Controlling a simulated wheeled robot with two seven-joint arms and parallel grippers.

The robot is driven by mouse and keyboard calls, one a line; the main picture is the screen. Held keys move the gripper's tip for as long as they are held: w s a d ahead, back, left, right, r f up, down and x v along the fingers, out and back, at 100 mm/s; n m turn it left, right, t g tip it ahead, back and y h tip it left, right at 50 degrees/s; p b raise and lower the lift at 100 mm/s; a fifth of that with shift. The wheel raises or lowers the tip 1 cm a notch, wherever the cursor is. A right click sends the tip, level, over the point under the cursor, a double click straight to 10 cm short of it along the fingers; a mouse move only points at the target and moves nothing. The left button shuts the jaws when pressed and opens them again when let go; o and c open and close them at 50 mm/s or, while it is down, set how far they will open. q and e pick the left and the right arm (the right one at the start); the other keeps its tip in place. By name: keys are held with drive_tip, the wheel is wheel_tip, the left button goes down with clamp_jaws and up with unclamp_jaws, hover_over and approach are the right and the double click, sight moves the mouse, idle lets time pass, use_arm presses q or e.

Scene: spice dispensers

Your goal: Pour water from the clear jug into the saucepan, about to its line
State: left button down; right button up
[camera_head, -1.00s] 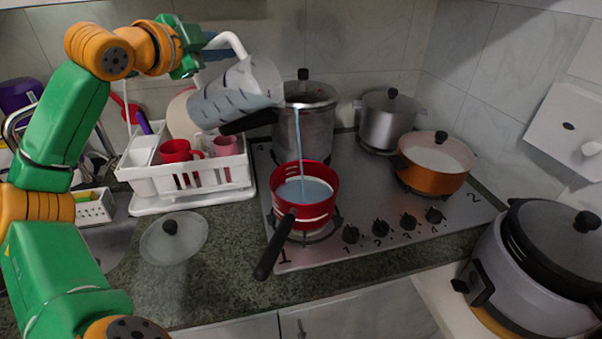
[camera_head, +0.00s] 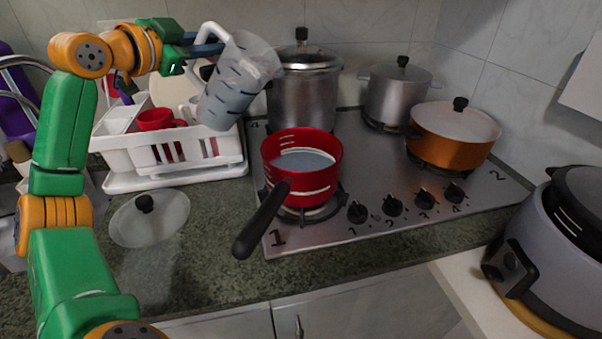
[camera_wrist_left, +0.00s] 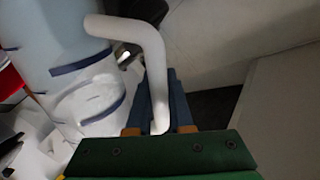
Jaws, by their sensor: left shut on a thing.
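My left gripper (camera_head: 201,48) is shut on the white handle (camera_wrist_left: 152,60) of the clear jug (camera_head: 238,82). The jug has dark marks on its side and holds bluish water. It is tilted a little to the right, above and left of the saucepan, and no stream leaves it. The red saucepan (camera_head: 318,178) stands on the front left burner, with its black handle pointing to the front left. Bluish water (camera_head: 303,162) lies in it, and pale lines show on its inner wall. In the left wrist view the jug (camera_wrist_left: 75,60) fills the left side. My right gripper is not in view.
A white dish rack (camera_head: 175,178) with a red mug (camera_head: 156,119) stands left of the hob (camera_head: 380,225). A glass lid (camera_head: 150,218) lies on the counter. A tall steel pot (camera_head: 302,95), a grey pot (camera_head: 396,95) and an orange pot (camera_head: 453,135) stand behind and right.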

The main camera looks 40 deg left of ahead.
use_arm(q)
drive_tip(key=shift+s+a+r+p, duration=0.1)
drive_tip(key=shift+s+r+p, duration=0.2)
drive_tip(key=shift+p, duration=0.05)
drive_tip(key=shift+s+d+f+b, duration=0.2)
drive_tip(key=shift+d+b, duration=0.05)
drive_tip(key=shift+b, duration=0.2)
drive_tip(key=shift+s+d+r+n, duration=0.1)
drive_tip(key=shift+s+n, duration=0.05)
drive_tip(key=shift+n, duration=0.15)
drive_tip(key=shift+s+a+r+n+t, duration=0.1)
drive_tip(key=shift+a+r+n+t, duration=0.25)
drive_tip(key=shift+a+n, duration=0.15)
drive_tip(key=s+a+f+n+b, duration=0.1)
drive_tip(key=a+f+n+b, duration=0.2)
drive_tip(key=a, duration=0.1)
drive_tip(key=r+n+p, duration=0.1)
drive_tip(key=r+p, duration=0.1)
drive_tip(key=r+n+t+p, duration=0.1)
drive_tip(key=r+p, duration=0.1)
drive_tip(key=shift+s+a+r+n+p, duration=0.2)
drive_tip(key=shift+r+n+p, duration=0.1)
drive_tip(key=shift+r, duration=0.1)
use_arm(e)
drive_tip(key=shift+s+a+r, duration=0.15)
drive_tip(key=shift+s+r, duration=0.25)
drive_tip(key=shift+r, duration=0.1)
